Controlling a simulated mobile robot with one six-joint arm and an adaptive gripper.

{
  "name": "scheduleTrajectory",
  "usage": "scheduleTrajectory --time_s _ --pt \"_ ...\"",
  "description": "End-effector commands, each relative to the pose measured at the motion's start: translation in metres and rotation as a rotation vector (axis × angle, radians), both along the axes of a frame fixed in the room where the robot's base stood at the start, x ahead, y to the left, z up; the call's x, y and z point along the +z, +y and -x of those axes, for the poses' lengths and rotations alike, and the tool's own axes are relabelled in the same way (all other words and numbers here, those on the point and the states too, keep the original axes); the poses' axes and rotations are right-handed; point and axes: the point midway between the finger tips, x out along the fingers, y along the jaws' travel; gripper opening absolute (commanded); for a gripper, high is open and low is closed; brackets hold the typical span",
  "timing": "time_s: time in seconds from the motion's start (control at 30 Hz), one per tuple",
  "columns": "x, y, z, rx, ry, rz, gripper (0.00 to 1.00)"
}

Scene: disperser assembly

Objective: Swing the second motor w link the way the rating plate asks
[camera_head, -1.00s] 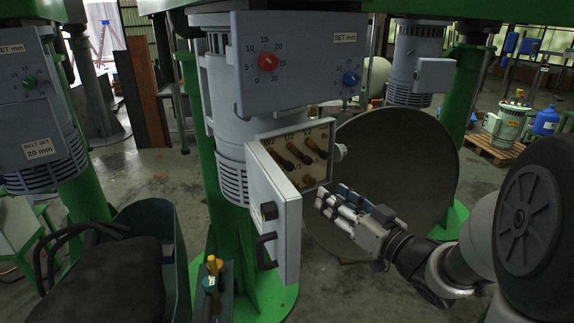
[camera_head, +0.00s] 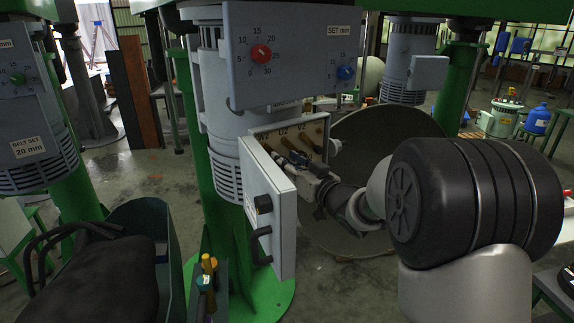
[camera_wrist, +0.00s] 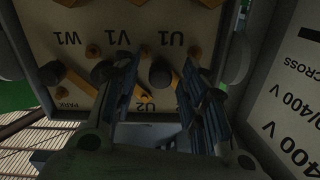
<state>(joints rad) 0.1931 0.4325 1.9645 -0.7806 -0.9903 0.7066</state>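The open terminal box (camera_head: 318,134) of the motor (camera_head: 228,135) shows in the head view, with labels W2, U2 and V2 along its top. Dark-handled links with brass ends sit inside, partly hidden by my gripper (camera_head: 308,172). In the wrist view the terminal board (camera_wrist: 80,20) appears upside down, with W1, V1, U1 and U2 readable. My gripper (camera_wrist: 160,85) has its fingers apart, pointing at the board. A dark round knob (camera_wrist: 160,74) shows between the fingers; I cannot tell whether they touch it. The rating plate (camera_wrist: 295,100) shows partly, reading "400 V" and "CROSS".
The box's open door (camera_head: 268,215) with a black handle hangs below left of the terminals. A control panel (camera_head: 290,55) with red and blue knobs overhangs the box. A green bin (camera_head: 155,225) stands at lower left. A large round disc (camera_head: 395,135) stands behind my arm.

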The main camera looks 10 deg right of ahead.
Motion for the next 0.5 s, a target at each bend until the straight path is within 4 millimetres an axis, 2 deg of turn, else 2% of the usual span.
scheduleTrajectory --time_s 0.27,0.5 --pt "0.0003 0.0008 -0.0016 0.000 -0.001 0.000 0.40" --pt "0.0003 0.0008 -0.0014 0.000 -0.001 0.000 0.24"
